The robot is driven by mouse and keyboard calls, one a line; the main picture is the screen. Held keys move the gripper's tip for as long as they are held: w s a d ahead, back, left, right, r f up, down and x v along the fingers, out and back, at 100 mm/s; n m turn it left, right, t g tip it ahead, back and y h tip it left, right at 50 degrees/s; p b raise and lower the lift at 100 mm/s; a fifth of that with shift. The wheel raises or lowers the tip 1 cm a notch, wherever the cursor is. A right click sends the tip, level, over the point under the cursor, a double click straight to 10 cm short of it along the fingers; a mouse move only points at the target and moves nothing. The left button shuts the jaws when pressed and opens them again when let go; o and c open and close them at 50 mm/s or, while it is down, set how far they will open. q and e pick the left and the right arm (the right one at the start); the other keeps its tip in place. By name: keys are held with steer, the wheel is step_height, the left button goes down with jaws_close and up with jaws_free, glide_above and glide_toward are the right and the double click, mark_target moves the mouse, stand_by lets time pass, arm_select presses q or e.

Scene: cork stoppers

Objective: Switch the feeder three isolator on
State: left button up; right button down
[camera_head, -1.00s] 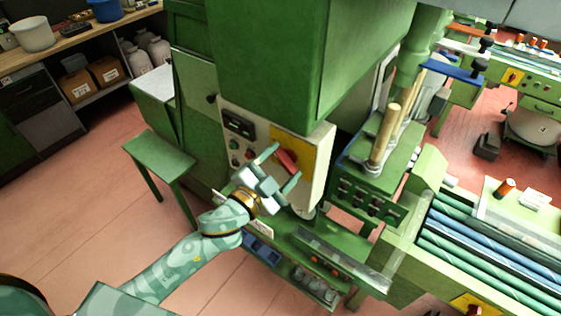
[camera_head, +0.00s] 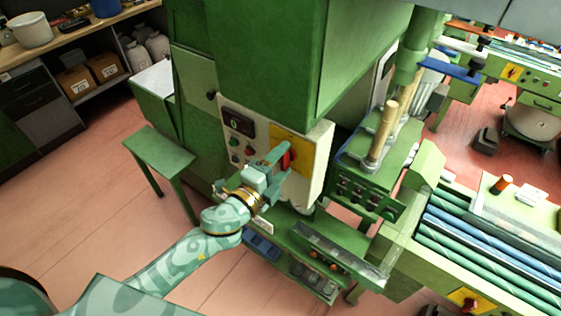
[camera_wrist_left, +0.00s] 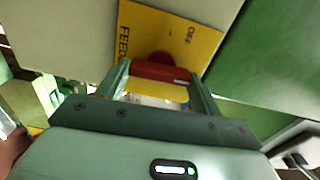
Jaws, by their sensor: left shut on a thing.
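The isolator is a red handle (camera_head: 286,159) on a yellow plate (camera_head: 303,152) on the front of the green cabinet's pale panel. My left gripper (camera_head: 283,164) reaches up to it from below and is shut on the handle. In the left wrist view, the red handle (camera_wrist_left: 160,71) lies crosswise between the two fingers of the gripper (camera_wrist_left: 160,82). Behind it, the yellow plate (camera_wrist_left: 140,30) shows "OFF" and part of a word beginning "FEED". The feeder number is hidden. My right gripper is not in view.
A dark display (camera_head: 239,122) and small buttons sit left of the plate. A green stool (camera_head: 160,150) stands at left. A green bench (camera_head: 340,248) lies below. Another yellow plate with a red handle (camera_head: 468,299) is at bottom right.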

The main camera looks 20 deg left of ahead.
arm_select(q)
steer(key=shift+m, duration=0.4)
steer(key=o, duration=1)
steer(key=shift+s, duration=0.1)
steer(key=b+v, duration=0.5)
steer(key=v, duration=1.1)
steer(key=shift+s, duration=0.1)
